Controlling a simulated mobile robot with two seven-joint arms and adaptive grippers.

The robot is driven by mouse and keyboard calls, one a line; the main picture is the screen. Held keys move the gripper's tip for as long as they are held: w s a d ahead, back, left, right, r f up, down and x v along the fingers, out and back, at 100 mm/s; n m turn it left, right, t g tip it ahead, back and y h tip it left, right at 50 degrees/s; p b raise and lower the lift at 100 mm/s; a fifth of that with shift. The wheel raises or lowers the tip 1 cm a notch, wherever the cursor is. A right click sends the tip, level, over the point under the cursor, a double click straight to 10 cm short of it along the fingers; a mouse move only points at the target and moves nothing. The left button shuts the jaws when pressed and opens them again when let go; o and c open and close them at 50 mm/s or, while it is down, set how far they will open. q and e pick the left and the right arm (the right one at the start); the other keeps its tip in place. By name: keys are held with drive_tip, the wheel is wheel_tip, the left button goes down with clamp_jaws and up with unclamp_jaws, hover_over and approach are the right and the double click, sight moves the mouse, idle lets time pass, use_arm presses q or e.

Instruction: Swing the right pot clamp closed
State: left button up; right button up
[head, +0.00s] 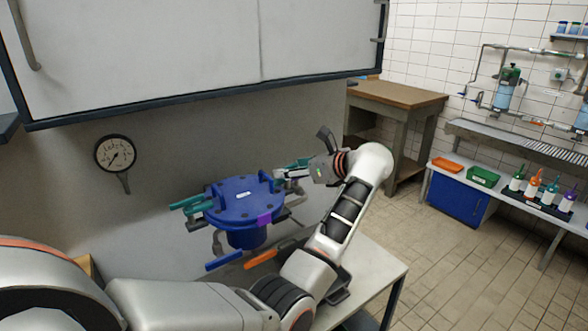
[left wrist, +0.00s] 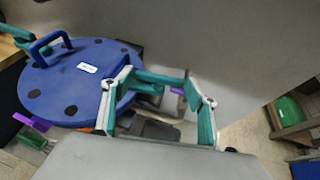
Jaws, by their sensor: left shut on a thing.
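The blue pot (head: 246,236) stands by the grey wall with its round blue lid (head: 240,197) on top. The lid with its arched handle also shows in the left wrist view (left wrist: 75,85). The right pot clamp (head: 298,163) is teal and sits at the lid's right edge; in the left wrist view its teal bar (left wrist: 160,78) lies between my fingers. My left gripper (head: 285,174) is shut on this clamp, and its two fingers also show in the left wrist view (left wrist: 158,105). Another teal clamp (head: 186,203) sticks out at the lid's left. My right gripper is not in view.
A blue bar (head: 224,260) and an orange bar (head: 260,258) are low in front of the pot. A pressure gauge (head: 115,153) is on the wall at left. A large cabinet (head: 180,50) overhangs the pot. Open tiled floor (head: 450,270) lies to the right.

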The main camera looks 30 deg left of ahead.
use_arm(q)
drive_tip(key=shift+s+a+m+t+h+b, duration=0.15)
drive_tip(key=shift+m+t+h+b, duration=0.1)
drive_tip(key=shift+m+t, duration=0.35)
drive_tip(key=shift+s+d+m+t+h+b, duration=0.15)
drive_tip(key=shift+m+t+b, duration=0.1)
drive_tip(key=shift+m+t, duration=0.35)
drive_tip(key=shift+a, duration=0.1)
drive_tip(key=o, duration=1.1)
